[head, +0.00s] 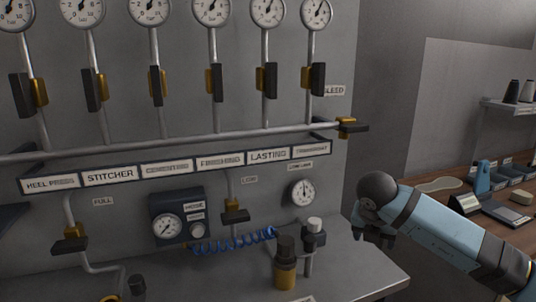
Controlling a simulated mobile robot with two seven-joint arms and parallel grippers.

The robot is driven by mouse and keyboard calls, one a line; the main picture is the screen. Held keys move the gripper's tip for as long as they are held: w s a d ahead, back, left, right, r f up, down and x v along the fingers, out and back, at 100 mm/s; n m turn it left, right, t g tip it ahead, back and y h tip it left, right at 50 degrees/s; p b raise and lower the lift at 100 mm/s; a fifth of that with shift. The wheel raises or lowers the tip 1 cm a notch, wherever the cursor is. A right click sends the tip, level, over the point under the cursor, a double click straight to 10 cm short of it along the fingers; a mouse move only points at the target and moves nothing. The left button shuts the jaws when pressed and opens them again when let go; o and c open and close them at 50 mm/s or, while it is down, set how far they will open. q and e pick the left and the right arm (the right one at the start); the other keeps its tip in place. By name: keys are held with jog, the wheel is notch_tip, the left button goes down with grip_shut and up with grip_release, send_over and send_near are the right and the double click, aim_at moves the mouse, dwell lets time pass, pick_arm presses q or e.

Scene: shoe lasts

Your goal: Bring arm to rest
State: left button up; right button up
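My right arm (430,232), light blue with dark bands, reaches in from the right, beside the right end of the panel ledge. Its dark round joint (377,188) is at the upper left end. My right gripper (372,237) is a small dark shape below that joint, partly hidden and too small to tell if it is open or shut. I see nothing held in it. My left arm and gripper are not in view.
A grey wall panel carries several gauges (211,12), lever valves (266,79) and a horizontal pipe (200,142). A blue coiled hose (235,241) and a brass-and-black fitting (286,262) are above the ledge (352,279). A wooden bench (425,197) with trays stands behind my arm.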

jog(key=s+d+m+g+h, duration=0.1)
jog(key=s+d+m+h, duration=0.15)
jog(key=d, duration=1.95)
jog(key=s+a+f+n+g+y, duration=0.1)
jog(key=s+a+f+n+y, duration=0.3)
jog(key=a+f+y, duration=0.55)
jog(key=s+a+f+m+t+y, duration=0.1)
jog(key=s+a+f+y, duration=0.2)
jog(key=s+a+y, duration=0.25)
jog(key=s+a+f+m+t+y, duration=0.1)
jog(key=s+a+f+y, duration=0.3)
jog(key=a, duration=0.3)
jog(key=s+d+f+m+t+h, duration=0.5)
jog(key=s+d+f+m+h, duration=0.7)
jog(key=s+m, duration=0.5)
jog(key=w+a+m+t+y, duration=0.2)
jog(key=a+m, duration=0.8)
jog(key=a, duration=0.8)
pick_arm(q)
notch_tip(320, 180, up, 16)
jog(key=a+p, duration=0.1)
jog(key=p, duration=2.1)
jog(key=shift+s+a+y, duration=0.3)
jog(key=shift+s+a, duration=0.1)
pick_arm(e)
notch_tip(320, 180, up, 16)
jog(key=s, duration=0.1)
jog(key=shift+s+d+f, duration=0.15)
jog(key=shift+d+f, duration=0.1)
jog(key=shift+d, duration=0.1)
